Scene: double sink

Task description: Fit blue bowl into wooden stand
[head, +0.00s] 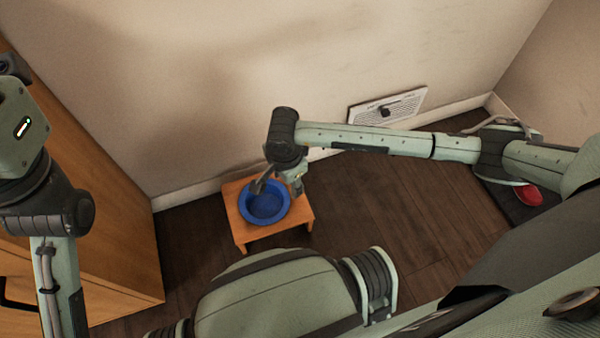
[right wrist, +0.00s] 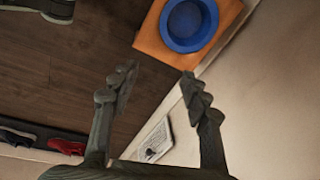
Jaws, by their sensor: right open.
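The blue bowl (head: 264,208) sits upright in the top of the low wooden stand (head: 237,226), which stands on the floor by the wall. In the right wrist view the bowl (right wrist: 188,24) and the stand (right wrist: 152,38) are beyond the fingertips. My right gripper (head: 270,183) is above the bowl's far side in the head view. Its fingers (right wrist: 155,80) are spread open and empty, apart from the bowl. My left arm shows at the left edge, but its gripper fingers are not in view.
A wooden cabinet (head: 120,240) stands to the left of the stand. A dark mat with a red shoe (head: 529,195) lies at the right. The dark wood floor between is clear.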

